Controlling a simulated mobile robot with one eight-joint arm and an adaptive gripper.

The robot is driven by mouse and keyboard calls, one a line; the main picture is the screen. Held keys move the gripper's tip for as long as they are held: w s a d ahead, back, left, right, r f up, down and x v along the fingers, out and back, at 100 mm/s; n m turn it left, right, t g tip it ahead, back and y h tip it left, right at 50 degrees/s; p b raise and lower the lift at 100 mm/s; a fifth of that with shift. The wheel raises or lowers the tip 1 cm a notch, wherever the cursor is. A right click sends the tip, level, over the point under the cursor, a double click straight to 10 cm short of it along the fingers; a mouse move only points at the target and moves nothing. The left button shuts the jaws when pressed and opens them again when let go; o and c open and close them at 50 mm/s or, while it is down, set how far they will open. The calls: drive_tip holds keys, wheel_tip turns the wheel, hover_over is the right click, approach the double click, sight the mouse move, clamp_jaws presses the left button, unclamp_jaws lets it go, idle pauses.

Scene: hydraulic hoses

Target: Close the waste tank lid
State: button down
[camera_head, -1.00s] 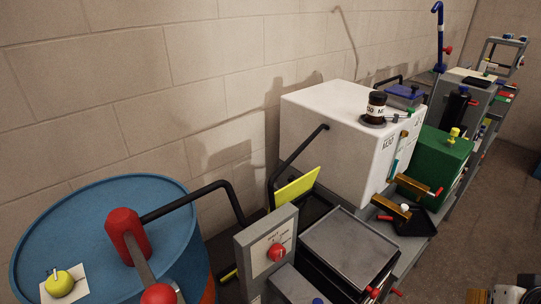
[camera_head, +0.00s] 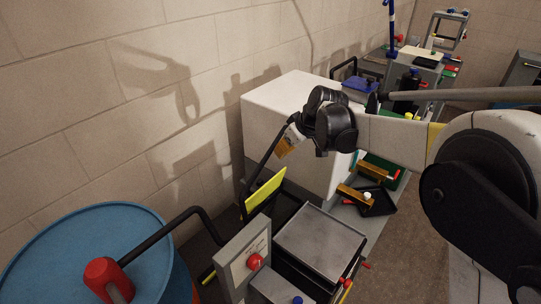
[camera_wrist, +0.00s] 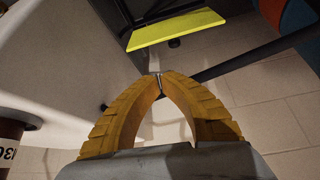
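A yellow plate (camera_head: 265,193), which looks like the raised lid, stands tilted over a dark open box (camera_head: 288,207) beside the white tank; no label on it is readable. The plate also shows in the wrist view (camera_wrist: 178,30), beyond my fingertips and apart from them. My gripper (camera_head: 281,150) has orange-yellow fingers and hangs above the plate, near the white tank's left side. In the wrist view my gripper (camera_wrist: 157,76) has its fingertips together, with nothing clearly held. The box's inside is mostly hidden.
A black bent pipe (camera_head: 262,160) runs down close to my gripper. The white tank (camera_head: 268,120) stands behind it. A grey panel with a red knob (camera_head: 255,262), a grey flat-topped box (camera_head: 320,240) and a blue drum (camera_head: 95,250) are nearer. The wall is at left.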

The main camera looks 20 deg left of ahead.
sight(261, 190)
drive_tip(key=a+f+n+p, duration=0.15)
drive_tip(key=a+f, duration=0.25)
drive_tip(key=a, duration=0.4)
drive_tip(key=a+f+g+b, duration=0.1)
drive_tip(key=a+f+b, duration=0.2)
drive_tip(key=a+f, duration=0.45)
drive_tip(key=d+f+b, duration=0.1)
drive_tip(key=d+f, duration=0.1)
drive_tip(key=d, duration=0.3)
drive_tip(key=shift+d+f+y, duration=0.15)
drive_tip(key=shift+d+y, duration=0.15)
drive_tip(key=shift+d, duration=0.1)
drive_tip(key=shift+n, duration=0.25)
